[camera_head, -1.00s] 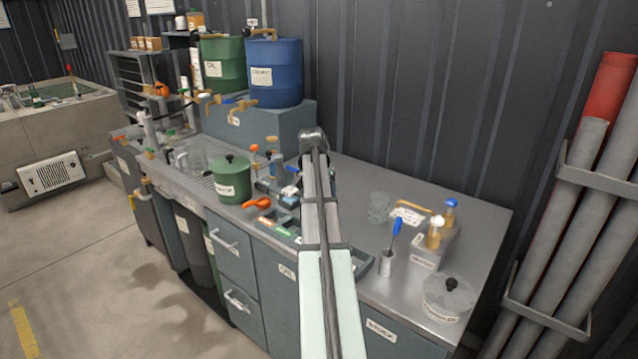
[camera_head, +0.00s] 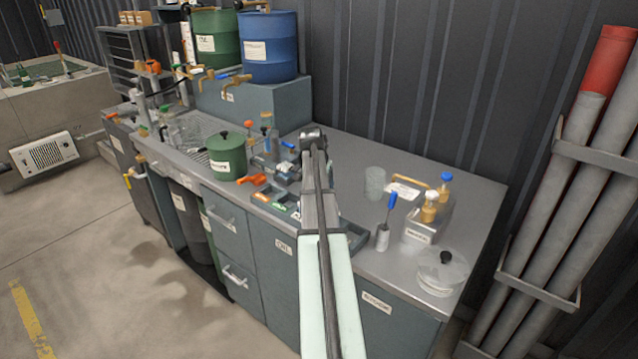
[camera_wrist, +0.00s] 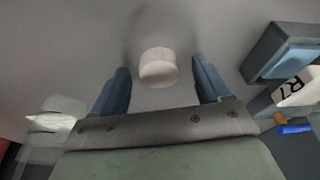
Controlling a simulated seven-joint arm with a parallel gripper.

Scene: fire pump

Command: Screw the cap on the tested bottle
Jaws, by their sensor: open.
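A small white round piece (camera_wrist: 157,67), which looks like the cap, stands on a grey surface in the wrist view. My gripper (camera_wrist: 161,75) is open, with one blue finger on each side of the piece and a gap to each. The piece looks just beyond or between the fingertips; I cannot tell its depth. In the head view my arm hides the gripper and this piece. Two small bottles, one with a blue cap (camera_head: 446,178) and one with a pale top (camera_head: 430,197), stand in a labelled grey rack (camera_head: 418,236). I cannot tell which bottle is the tested one.
A blue-topped block (camera_wrist: 295,55) stands to the right in the wrist view, and a clear item (camera_wrist: 52,122) to the left. On the counter are a green pot (camera_head: 227,160), a glass (camera_head: 374,183), a metal cup (camera_head: 383,238) and a lidded round dish (camera_head: 441,273).

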